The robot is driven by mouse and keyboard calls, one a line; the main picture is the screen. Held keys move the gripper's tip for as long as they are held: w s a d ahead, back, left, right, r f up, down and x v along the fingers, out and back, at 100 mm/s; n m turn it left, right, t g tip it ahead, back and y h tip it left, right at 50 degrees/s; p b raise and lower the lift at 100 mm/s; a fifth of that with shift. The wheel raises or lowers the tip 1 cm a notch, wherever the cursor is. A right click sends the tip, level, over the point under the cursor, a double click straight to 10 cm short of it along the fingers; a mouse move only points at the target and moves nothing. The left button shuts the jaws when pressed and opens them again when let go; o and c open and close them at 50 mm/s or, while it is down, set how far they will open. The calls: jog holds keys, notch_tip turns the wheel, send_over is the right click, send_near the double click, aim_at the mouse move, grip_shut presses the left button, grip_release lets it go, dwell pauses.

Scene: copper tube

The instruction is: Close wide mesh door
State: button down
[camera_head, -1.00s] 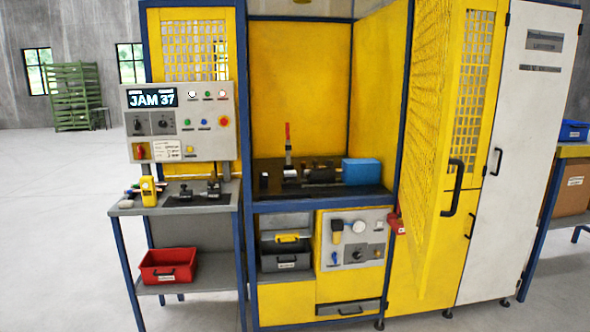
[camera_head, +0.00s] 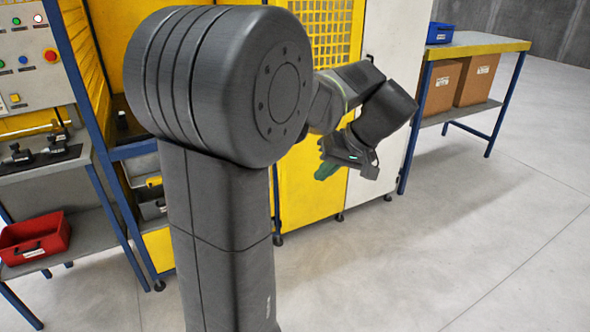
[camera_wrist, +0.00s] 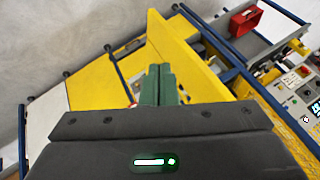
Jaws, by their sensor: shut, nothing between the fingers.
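The yellow door stands out from the machine's front in the wrist view (camera_wrist: 185,50), where the picture is tilted. In the head view my arm covers most of that area, and I cannot tell the door from the yellow mesh panel (camera_head: 325,35) and front behind my arm. My gripper (camera_head: 328,170) is shut, its green fingers pointing left and down in front of the yellow front. In the wrist view my gripper's fingers (camera_wrist: 160,70) are together and overlap the door's face. I cannot tell whether they touch it. The door's handle is hidden.
A white cabinet door (camera_head: 395,40) is right of the yellow front. A side table (camera_head: 480,42) with cardboard boxes (camera_head: 474,80) and a blue bin (camera_head: 440,32) stands further right. A red bin (camera_head: 36,238) sits on the left shelf. The floor at front right is clear.

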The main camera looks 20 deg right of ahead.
jog(key=w+a+f+p, duration=0.2)
jog(key=w+a+f, duration=0.1)
jog(key=w+f, duration=0.3)
jog(key=shift+w+a+f+t, duration=0.3)
jog(key=shift+a+f, duration=0.05)
jog(key=shift+a, duration=0.1)
dwell(0.5)
